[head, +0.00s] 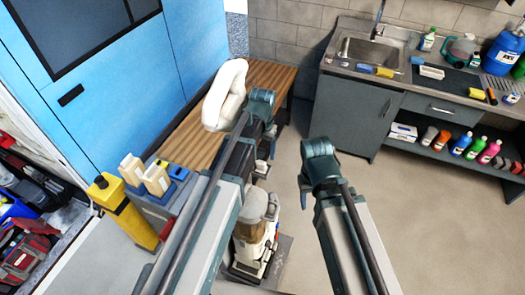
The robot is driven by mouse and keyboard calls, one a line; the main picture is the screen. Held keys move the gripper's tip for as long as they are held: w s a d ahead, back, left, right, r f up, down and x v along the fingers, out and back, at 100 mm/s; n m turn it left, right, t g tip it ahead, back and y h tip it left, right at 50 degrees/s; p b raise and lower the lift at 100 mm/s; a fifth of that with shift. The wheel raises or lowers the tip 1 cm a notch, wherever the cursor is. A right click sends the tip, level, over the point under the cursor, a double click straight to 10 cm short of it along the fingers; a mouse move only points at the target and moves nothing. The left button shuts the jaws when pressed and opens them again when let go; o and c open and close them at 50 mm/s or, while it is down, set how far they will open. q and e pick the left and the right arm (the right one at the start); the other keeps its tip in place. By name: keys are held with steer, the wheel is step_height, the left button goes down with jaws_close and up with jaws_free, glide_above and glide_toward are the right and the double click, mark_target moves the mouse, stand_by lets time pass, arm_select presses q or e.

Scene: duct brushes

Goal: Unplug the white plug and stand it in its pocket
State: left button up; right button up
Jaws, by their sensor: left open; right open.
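My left gripper (268,140) is at the end of the arm from the lower left, over the front edge of the wooden bench. My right gripper (306,186) is to its right, over bare floor. Both are open, and I see nothing held in either; their fingers are small and partly hidden by my arms. Two cream-white blocks (157,179) stand upright in a blue holder (179,172) at the left, apart from both grippers. I cannot tell whether either is the white plug. No socket can be made out for certain.
A thick white loop (224,95) is on the wooden bench (196,135). A yellow post (128,213) stands at left. A white machine with a clear brownish container (252,230) stands between my arms. A sink counter (370,60) is at the back right. Floor at right is clear.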

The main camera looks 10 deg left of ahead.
step_height(320, 180, up, 6)
steer(key=p, duration=0.5)
steer(key=shift+r, duration=0.15)
step_height(320, 180, up, 5)
steer(key=p, duration=0.5)
steer(key=shift+s, duration=0.2)
